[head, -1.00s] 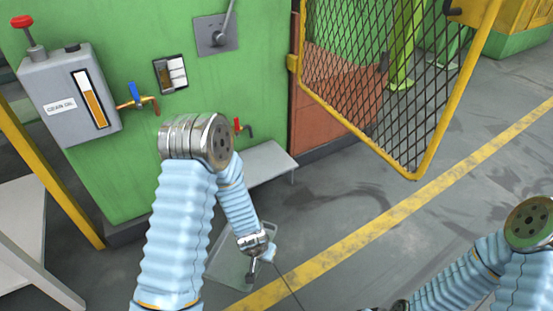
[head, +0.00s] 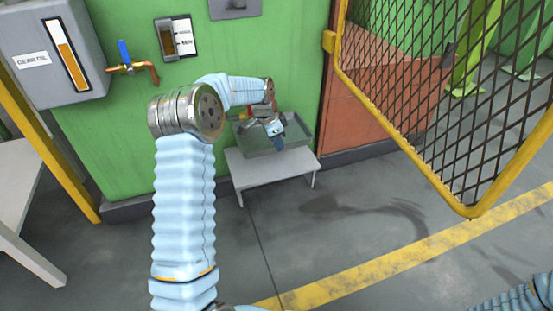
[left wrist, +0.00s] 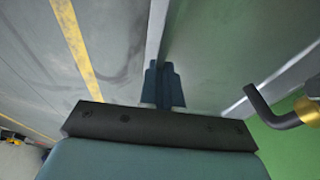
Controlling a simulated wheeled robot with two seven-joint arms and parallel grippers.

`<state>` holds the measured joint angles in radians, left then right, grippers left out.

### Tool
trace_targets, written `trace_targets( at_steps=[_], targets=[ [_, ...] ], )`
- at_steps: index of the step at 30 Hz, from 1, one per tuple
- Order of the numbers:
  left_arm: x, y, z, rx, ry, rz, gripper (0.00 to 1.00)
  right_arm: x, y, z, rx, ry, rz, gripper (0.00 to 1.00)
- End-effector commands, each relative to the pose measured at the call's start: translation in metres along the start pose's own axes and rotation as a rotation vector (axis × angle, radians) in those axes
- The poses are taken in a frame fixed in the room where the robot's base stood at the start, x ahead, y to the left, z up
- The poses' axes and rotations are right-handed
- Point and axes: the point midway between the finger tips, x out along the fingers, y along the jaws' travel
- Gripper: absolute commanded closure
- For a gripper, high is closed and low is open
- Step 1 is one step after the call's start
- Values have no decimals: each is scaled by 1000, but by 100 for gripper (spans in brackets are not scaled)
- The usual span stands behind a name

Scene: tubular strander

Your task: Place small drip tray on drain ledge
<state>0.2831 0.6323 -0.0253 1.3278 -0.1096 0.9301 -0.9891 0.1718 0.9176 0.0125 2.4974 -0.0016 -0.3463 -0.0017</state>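The small drip tray (head: 298,130), a shallow grey see-through tray, is at the drain ledge (head: 262,175), a low white shelf against the green wall. The tray overlaps the ledge's back part; I cannot tell whether it rests on it or hovers just above. My left gripper (head: 278,138) is at the tray, fingers pointing down. In the left wrist view its blue fingers (left wrist: 163,85) are close together on the tray's rim (left wrist: 157,32). The tray's inside shows beside them. My right gripper is out of view; only part of that arm shows at bottom right.
A dark tap spout (left wrist: 275,112) is close to the tray in the left wrist view. A blue-handled tap (head: 130,65) and grey oil box (head: 55,50) are on the wall at left. A yellow-framed mesh gate (head: 440,100) stands at right. The floor before the ledge is clear.

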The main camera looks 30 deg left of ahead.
Motion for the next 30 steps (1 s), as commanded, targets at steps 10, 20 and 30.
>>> trace_targets(
  at_steps=[10,20,30],
  targets=[
    [46,-2,16,5,0,3,100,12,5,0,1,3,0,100],
    [92,-2,28,4,0,2,100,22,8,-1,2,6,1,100],
    [94,-2,29,3,0,3,94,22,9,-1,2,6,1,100]
  ],
)
